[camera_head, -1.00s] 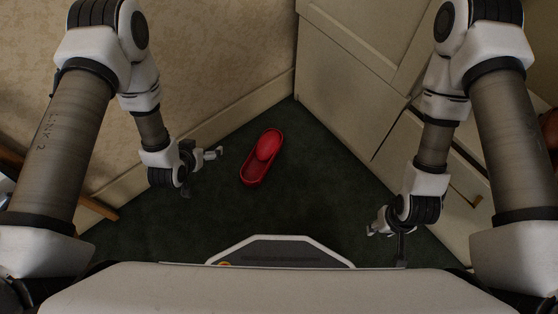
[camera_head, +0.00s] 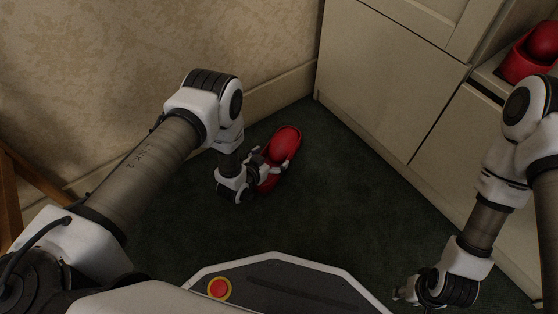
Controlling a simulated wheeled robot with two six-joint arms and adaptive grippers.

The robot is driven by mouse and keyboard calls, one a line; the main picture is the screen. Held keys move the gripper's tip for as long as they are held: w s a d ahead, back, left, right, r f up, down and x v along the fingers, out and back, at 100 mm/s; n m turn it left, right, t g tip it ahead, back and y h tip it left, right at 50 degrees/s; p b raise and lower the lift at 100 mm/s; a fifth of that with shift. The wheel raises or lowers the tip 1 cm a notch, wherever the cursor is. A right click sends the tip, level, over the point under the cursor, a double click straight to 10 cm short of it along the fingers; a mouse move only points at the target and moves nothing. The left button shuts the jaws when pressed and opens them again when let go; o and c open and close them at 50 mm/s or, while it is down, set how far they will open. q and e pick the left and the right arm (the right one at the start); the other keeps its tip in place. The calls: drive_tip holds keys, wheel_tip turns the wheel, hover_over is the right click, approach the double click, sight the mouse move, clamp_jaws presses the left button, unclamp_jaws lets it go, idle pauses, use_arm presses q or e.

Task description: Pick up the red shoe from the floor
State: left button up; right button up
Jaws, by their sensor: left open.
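A red shoe (camera_head: 285,146) lies on the dark green floor near the corner of the wall and the cabinet. My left gripper (camera_head: 262,164) is open at the left side of the shoe, low to the floor. A finger overlaps the shoe's near left edge in the picture; I cannot tell whether it touches. My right gripper (camera_head: 402,293) is at the lower right over bare floor, away from the shoe. Its fingers are small and partly hidden, so their opening is unclear.
Another red shoe (camera_head: 530,58) sits on a ledge of the white cabinet (camera_head: 385,85) at the upper right. The patterned wall (camera_head: 120,70) bounds the floor behind the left arm. A wooden leg (camera_head: 12,200) stands at the left edge. The floor (camera_head: 340,200) in the middle is clear.

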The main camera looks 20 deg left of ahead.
use_arm(q)
drive_tip(key=shift+w+d+f+b, duration=0.2)
drive_tip(key=shift+w+f+b, duration=0.1)
drive_tip(key=shift+w+f, duration=0.4)
use_arm(e)
drive_tip(key=shift+w+f, duration=0.25)
drive_tip(key=shift+f, duration=0.8)
use_arm(q)
drive_tip(key=shift+w, duration=0.25)
use_arm(e)
drive_tip(key=shift+w, duration=0.1)
use_arm(q)
drive_tip(key=shift+r, duration=0.2)
use_arm(e)
drive_tip(key=shift+r, duration=0.15)
use_arm(q)
drive_tip(key=c, duration=1.1)
drive_tip(key=shift+r, duration=0.1)
use_arm(e)
drive_tip(key=shift+r, duration=0.1)
